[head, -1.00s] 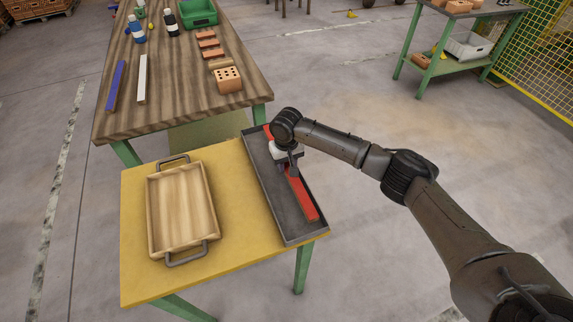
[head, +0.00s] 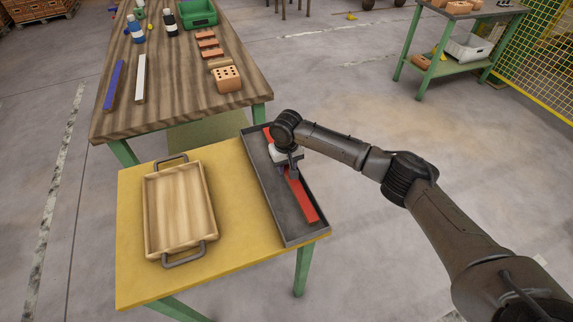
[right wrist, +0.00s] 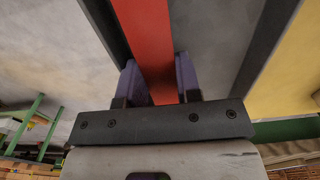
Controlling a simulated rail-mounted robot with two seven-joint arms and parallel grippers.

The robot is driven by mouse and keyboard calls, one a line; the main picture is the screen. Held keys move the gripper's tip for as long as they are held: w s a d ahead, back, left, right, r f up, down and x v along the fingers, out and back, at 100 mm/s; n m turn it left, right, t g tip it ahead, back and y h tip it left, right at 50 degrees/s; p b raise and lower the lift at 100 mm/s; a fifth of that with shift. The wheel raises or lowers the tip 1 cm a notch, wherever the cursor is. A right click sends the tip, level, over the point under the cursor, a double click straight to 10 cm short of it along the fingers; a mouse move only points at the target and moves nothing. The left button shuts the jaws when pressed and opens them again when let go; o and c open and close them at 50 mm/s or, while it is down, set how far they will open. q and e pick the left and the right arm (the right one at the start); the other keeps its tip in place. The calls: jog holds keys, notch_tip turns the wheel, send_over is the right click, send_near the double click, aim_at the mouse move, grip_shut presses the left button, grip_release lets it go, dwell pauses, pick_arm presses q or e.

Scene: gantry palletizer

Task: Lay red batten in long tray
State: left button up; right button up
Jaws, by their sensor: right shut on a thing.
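The red batten (head: 303,196) lies lengthwise within the outline of the long dark grey tray (head: 262,179), nearer its right wall. My right gripper (head: 290,172) is shut on the batten around its middle. In the right wrist view, my right gripper's two fingers (right wrist: 160,82) stand on either side of the batten (right wrist: 150,45), between the tray's walls (right wrist: 265,45). I cannot tell whether the batten's underside touches the tray floor. The gripper and wrist hide part of the batten. My left gripper is not in view.
A wooden tray with handles (head: 181,210) stands left of the long tray on the yellow table (head: 230,243). Behind is a wooden bench (head: 170,98) with a blue batten (head: 116,85), a white batten (head: 141,79), a holed brick (head: 227,79), bottles and a green crate (head: 199,12).

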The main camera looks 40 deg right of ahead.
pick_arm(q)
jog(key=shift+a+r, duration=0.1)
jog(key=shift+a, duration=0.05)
pick_arm(e)
jog(key=shift+f, duration=0.4)
jog(key=o, duration=1.1)
jog(key=shift+a, duration=0.15)
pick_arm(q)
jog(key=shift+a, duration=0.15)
pick_arm(e)
jog(key=shift+f, duration=0.1)
pick_arm(q)
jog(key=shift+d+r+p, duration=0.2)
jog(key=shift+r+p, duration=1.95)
jog(key=shift+p, duration=0.1)
pick_arm(e)
jog(key=shift+a+r, duration=0.15)
jog(key=shift+r, duration=6.85)
